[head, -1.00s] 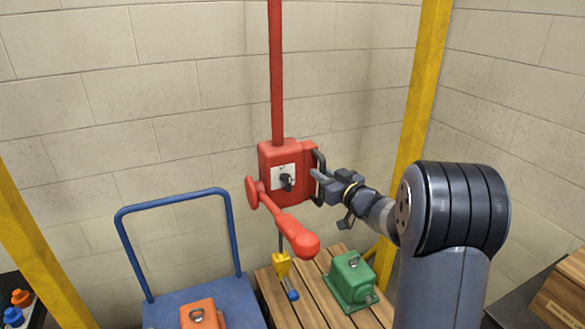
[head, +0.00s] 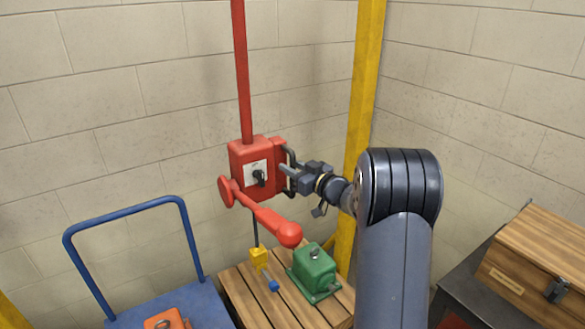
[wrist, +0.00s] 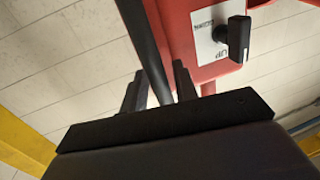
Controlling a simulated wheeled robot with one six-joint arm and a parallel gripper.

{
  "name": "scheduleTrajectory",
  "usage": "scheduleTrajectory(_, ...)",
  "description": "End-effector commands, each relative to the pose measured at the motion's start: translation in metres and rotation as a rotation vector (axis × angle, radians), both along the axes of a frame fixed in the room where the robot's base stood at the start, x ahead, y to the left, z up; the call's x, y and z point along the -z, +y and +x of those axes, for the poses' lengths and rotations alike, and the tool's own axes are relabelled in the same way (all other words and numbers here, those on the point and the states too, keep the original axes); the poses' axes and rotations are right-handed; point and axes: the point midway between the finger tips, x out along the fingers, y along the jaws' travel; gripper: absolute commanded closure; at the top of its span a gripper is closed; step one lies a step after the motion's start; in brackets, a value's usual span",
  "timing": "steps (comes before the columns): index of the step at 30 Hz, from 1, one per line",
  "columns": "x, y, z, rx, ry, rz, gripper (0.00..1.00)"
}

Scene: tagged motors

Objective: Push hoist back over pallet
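The red hoist (head: 258,152) hangs from a red vertical bar, with a black knob and a long red lever on it. A dark bar handle (head: 291,158) is on its right side. My gripper (head: 289,175) is at this handle; in the wrist view its fingers (wrist: 160,88) stand on either side of the handle bar (wrist: 146,45) and look closed on it. A yellow hook block (head: 258,258) hangs below the hoist, in front of the left part of the slatted wooden pallet (head: 241,297). A green motor (head: 313,270) sits on the pallet's right part.
A blue cart (head: 205,300) with a tall rail stands left of the pallet, carrying an orange motor (head: 170,321). A yellow post (head: 362,90) rises behind my arm. A wooden chest (head: 540,262) stands on a dark table at the right. A block wall closes the back.

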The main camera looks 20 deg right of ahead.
Motion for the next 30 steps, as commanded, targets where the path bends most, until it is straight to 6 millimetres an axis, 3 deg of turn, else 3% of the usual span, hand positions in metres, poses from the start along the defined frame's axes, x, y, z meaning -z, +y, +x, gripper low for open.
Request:
scheduleTrajectory(13, 0.000, -0.005, -0.009, 0.003, 0.000, 0.000, 0.64)
scheduleTrajectory(24, 0.001, -0.038, -0.071, 0.005, -0.001, 0.000, 0.64)
scheduleTrajectory(30, 0.000, -0.048, -0.092, 0.002, -0.001, 0.000, 0.64)
